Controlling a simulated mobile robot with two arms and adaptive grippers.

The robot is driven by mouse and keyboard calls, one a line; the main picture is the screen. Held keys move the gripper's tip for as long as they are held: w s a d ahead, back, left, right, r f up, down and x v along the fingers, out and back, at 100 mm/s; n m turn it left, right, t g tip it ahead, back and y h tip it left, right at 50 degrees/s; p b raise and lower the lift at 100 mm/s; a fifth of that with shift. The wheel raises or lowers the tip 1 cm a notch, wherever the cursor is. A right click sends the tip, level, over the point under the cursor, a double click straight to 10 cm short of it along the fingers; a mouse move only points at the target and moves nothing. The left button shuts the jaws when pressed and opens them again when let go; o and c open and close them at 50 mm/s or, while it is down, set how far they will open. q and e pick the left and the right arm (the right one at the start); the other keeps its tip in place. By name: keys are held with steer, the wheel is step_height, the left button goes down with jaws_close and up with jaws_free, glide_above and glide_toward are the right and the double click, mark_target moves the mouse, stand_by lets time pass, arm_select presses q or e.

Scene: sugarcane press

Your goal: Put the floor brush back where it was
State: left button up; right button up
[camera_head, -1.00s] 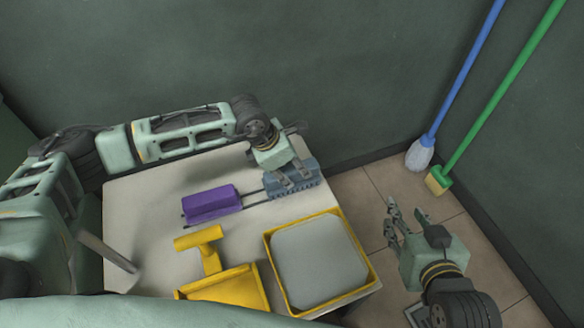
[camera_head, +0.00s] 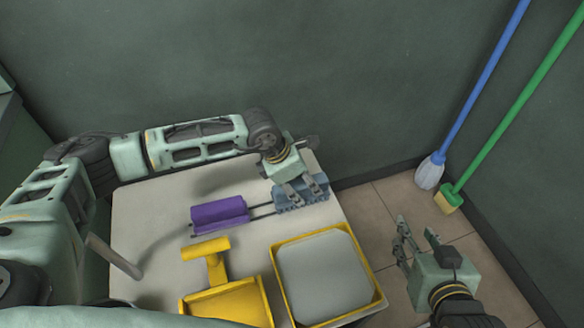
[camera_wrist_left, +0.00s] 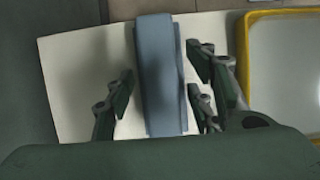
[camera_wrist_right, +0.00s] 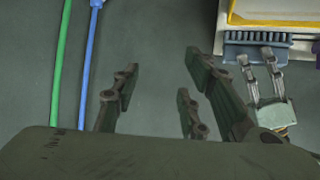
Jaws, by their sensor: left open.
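The floor brush lies on the white table, with a blue-grey toothed head (camera_head: 284,203), thin dark rods and a purple handle (camera_head: 219,214) to its left. My left gripper (camera_head: 304,191) is at the blue-grey head, fingers pointing down. In the left wrist view the head (camera_wrist_left: 160,75) lies between the spread fingers (camera_wrist_left: 165,90), with gaps on both sides. My right gripper (camera_head: 402,243) is open and empty, right of the table above the tiled floor. In the right wrist view its fingers (camera_wrist_right: 160,85) are apart with nothing between them; the toothed head (camera_wrist_right: 245,48) shows beyond.
A yellow-rimmed tray (camera_head: 280,275) and a yellow dustpan-like tool (camera_head: 228,300) are at the table's front. A blue-handled mop (camera_head: 431,172) and a green-handled broom (camera_head: 449,200) lean in the back right corner.

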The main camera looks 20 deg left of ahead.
mark_target(302, 183)
arm_select(q)
steer(key=p+v, duration=0.1)
steer(key=v, duration=0.4)
steer(key=shift+r, duration=0.25)
steer(key=p+v, duration=0.1)
steer(key=v, duration=0.6)
steer(key=shift+p, duration=0.4)
arm_select(e)
steer(key=s+d+f+g+h, duration=0.1)
steer(key=s+d+f+g, duration=0.1)
steer(key=s+f+g, duration=0.2)
steer(key=s+d+f+g+h, duration=0.1)
steer(key=s+d+f+g, duration=0.1)
steer(key=s, duration=0.8)
steer(key=shift+d+f+g, duration=0.3)
steer(key=shift+f+g, duration=0.6)
steer(key=shift+g, duration=0.1)
